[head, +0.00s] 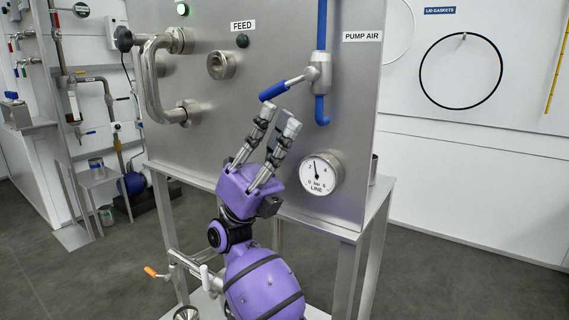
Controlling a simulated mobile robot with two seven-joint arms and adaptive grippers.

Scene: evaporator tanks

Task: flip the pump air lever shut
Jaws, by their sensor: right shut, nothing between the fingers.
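The pump air valve (319,73) is a grey metal body on a blue pipe, below the PUMP AIR label (362,36) on the steel panel. Its lever (273,91) has a blue grip and sticks out to the left and slightly down, across the vertical pipe. My right gripper (279,118), purple with grey fingers, is shut and empty. Its fingertips point up, just below the lever's blue grip. I cannot tell whether they touch it. My left gripper is not in view.
A pressure gauge (320,174) sits on the panel right of my right gripper. A bent steel pipe handle (153,80) juts out at the panel's left. The FEED label (243,26) is above a round fitting (221,65). The panel front around the lever is mostly free.

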